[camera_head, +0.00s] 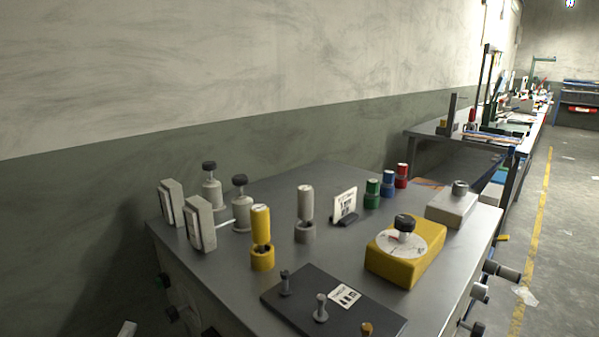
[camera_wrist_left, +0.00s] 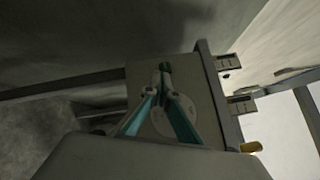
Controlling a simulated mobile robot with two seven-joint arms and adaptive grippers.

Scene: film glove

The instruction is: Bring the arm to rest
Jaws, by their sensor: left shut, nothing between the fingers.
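My left gripper (camera_wrist_left: 165,72) shows in the left wrist view. Its two teal fingers come together at the tips, shut and empty. Behind them is a grey panel (camera_wrist_left: 200,95) with a pale round shape partly hidden by the fingers. I cannot tell whether the fingertips touch the panel; nothing is held. In the head view only a small pale piece shows at the lower left edge, and I cannot tell what it is. My right gripper is in neither view.
A grey metal console (camera_head: 275,195) fills the front, with a yellow dial box (camera_head: 390,265), a yellow cylinder (camera_head: 261,225) and a dark plate (camera_head: 300,312) on top. Knobs stick out from its sides. A wall (camera_head: 200,90) runs behind. The floor (camera_head: 568,210) at right is largely clear.

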